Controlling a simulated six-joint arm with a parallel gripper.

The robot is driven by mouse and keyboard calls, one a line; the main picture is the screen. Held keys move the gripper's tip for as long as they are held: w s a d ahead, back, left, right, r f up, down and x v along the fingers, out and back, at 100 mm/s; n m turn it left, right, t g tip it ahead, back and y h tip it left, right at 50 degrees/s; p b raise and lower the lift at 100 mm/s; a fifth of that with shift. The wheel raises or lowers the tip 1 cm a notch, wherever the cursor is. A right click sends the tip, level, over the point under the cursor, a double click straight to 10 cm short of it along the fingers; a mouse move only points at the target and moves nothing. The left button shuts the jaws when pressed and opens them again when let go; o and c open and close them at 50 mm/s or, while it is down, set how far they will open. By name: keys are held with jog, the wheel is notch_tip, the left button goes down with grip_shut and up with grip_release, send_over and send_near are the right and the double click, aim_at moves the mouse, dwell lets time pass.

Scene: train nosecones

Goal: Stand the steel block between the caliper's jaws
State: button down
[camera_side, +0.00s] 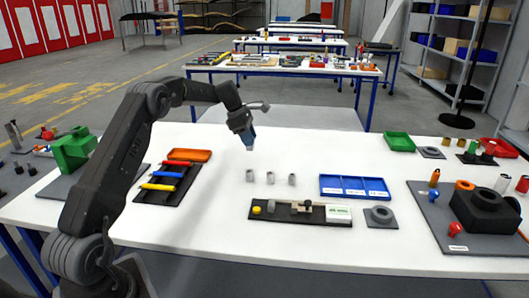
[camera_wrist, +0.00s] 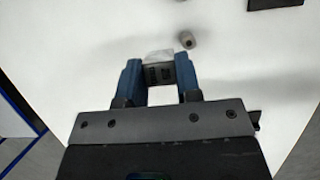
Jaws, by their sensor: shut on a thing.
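My gripper (camera_side: 249,146) hangs above the white table, left of its middle, in the side view. In the wrist view my gripper (camera_wrist: 160,75) has its two blue fingers closed on a small grey steel block (camera_wrist: 158,66), which shows between the tips. In the side view the block is too small to make out clearly. A dark board (camera_side: 280,213) lies near the table's front with a small light-coloured fixture (camera_side: 305,207) on it, which seems to be the caliper. Its jaws are too small to make out. My gripper is behind and left of this board, apart from it.
Several small grey cylinders (camera_side: 270,178) stand behind the board; one grey cylinder (camera_wrist: 187,40) shows in the wrist view. A blue tray (camera_side: 355,187) and a grey plate with a ring (camera_side: 381,215) are to the right. Coloured-handled tools (camera_side: 167,180) lie left.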

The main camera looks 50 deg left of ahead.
jog(key=shift+s+r+m, duration=0.15)
jog(key=shift+s+m, duration=0.1)
jog(key=shift+m, duration=0.05)
jog(key=shift+s+d+m+h, duration=0.1)
jog(key=shift+d+m+h, duration=0.2)
jog(key=shift+m, duration=0.2)
jog(key=s+d+r+m+g+y, duration=0.1)
jog(key=s+d+m+g+y, duration=0.45)
jog(key=m, duration=1.15)
jog(key=s+d+m+g+y, duration=0.15)
jog(key=s+d+m, duration=0.45)
jog(key=m, duration=1.1)
jog(key=shift+t, duration=0.3)
jog(key=w+d+f, duration=0.2)
jog(key=d, duration=0.1)
jog(key=w+d+f, duration=0.2)
jog(key=w+d, duration=0.1)
jog(key=d, duration=0.1)
jog(key=w+d+f, duration=0.2)
jog(key=w+d, duration=0.1)
jog(key=d, duration=0.1)
jog(key=shift+w+f, duration=0.25)
jog(key=shift+f, duration=2.05)
jog(key=shift+f, duration=0.15)
jog(key=c, duration=0.8)
grip_release()
